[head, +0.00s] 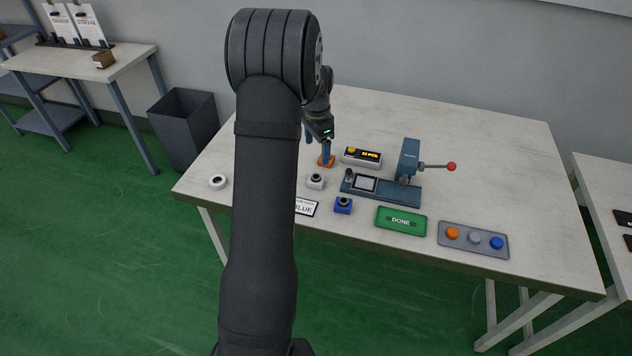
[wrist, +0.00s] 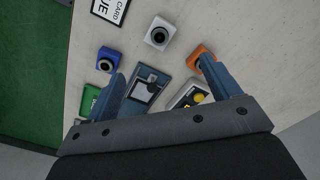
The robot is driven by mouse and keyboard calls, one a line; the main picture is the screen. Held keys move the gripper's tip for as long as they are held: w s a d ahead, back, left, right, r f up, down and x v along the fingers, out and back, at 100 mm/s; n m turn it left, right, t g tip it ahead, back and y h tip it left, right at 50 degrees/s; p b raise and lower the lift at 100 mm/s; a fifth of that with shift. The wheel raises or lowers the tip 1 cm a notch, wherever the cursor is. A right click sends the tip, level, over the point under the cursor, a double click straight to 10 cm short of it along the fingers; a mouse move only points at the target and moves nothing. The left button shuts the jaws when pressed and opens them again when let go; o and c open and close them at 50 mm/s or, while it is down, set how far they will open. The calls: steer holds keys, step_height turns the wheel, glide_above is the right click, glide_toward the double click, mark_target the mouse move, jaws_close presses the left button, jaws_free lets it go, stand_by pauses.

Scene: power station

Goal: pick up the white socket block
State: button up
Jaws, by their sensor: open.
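The white socket block (head: 316,182) is a small cube with a dark round socket on top. It stands on the table left of the dark blue press, and it also shows in the wrist view (wrist: 159,34), beyond the fingertips. My gripper (head: 317,146) is open and empty behind the white block in the head view. In the wrist view my gripper (wrist: 163,76) has its two blue fingers spread wide. The right finger overlaps the orange socket block (wrist: 201,57) in that view; I cannot tell if they touch. The orange block (head: 326,163) is partly hidden in the head view.
A blue socket block (head: 343,207) stands in front of the press (head: 385,190), which has a red-knobbed lever. A yellow-buttoned display box (head: 362,157), a card (head: 307,208), a green DONE panel (head: 401,220) and a button panel (head: 474,239) are nearby.

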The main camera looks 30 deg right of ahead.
mark_target(316, 176)
step_height(316, 176, down, 13)
steer(key=shift+a+r, duration=0.15)
steer(key=c, duration=1)
